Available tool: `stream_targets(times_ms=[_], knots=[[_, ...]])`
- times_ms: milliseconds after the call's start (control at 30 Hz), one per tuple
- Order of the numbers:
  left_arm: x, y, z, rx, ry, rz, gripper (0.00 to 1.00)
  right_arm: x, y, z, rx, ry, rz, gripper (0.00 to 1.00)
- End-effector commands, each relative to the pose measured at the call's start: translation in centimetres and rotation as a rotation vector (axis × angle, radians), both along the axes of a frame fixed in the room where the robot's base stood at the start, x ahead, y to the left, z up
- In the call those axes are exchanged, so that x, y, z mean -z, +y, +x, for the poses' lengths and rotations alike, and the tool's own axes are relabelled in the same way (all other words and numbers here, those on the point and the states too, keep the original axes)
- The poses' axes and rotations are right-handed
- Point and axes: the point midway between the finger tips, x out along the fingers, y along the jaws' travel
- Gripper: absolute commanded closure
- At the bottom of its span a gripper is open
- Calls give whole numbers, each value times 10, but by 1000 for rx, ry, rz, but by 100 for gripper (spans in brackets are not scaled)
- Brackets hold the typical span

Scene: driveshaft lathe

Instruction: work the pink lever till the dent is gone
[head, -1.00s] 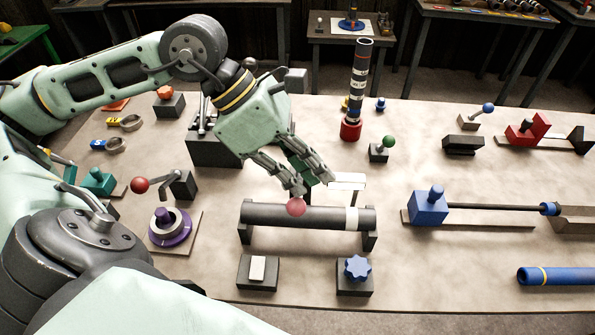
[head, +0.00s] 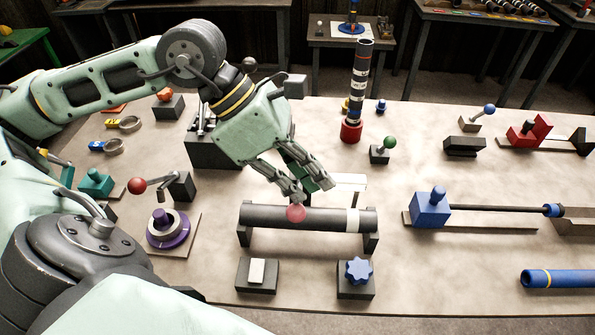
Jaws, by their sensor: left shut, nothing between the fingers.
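A dark grey shaft (head: 325,218) with a white band lies across two dark supports near the front middle. A pinkish-red round spot (head: 296,213) shows on its upper side; whether this is the dent or a knob I cannot tell. My left gripper (head: 312,191) is just above and behind the shaft, its fingertips pointing down beside the spot. It is shut and empty; contact with the shaft is unclear. My right gripper is not in view.
In front are a block with a pale switch (head: 257,271) and a blue star knob (head: 358,270). A green-ball lever (head: 388,142) and a tall striped column (head: 358,90) stand behind. A purple ring fixture (head: 170,228) is at left.

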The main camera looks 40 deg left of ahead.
Motion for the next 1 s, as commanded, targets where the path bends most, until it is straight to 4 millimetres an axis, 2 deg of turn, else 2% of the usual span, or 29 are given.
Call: stream_targets(times_ms=[1000], knots=[[6, -3, -5, 1, 2, 1, 100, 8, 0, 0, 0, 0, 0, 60]])
